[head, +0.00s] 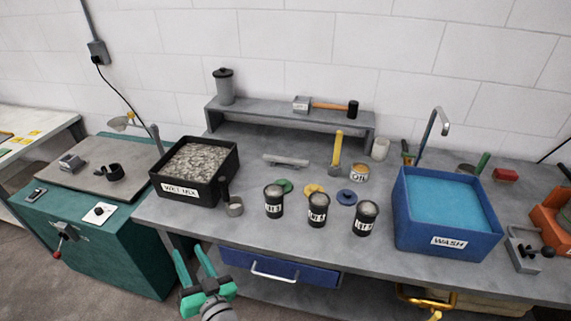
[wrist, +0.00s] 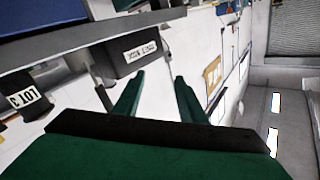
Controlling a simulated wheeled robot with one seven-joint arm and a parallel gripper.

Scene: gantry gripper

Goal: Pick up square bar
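A short light-grey bar (head: 285,160), which looks like the square bar, lies flat on the grey bench top in front of the raised shelf, between the black bin and the yellow-handled tool. Its exact cross-section is too small to tell. My gripper (head: 190,250), with green fingers, is in front of the bench's front edge at lower left, well apart from the bar. The fingers are spread with nothing between them. In the wrist view my gripper (wrist: 159,75) also shows open and empty; the bar is not visible there.
A black WET MIX bin (head: 185,197) stands left of the bar. Several black cups (head: 318,210) and coloured discs (head: 314,189) stand in front and right. A blue WASH tub (head: 447,242) is further right. The shelf (head: 285,115) is behind. Bench surface around the bar is clear.

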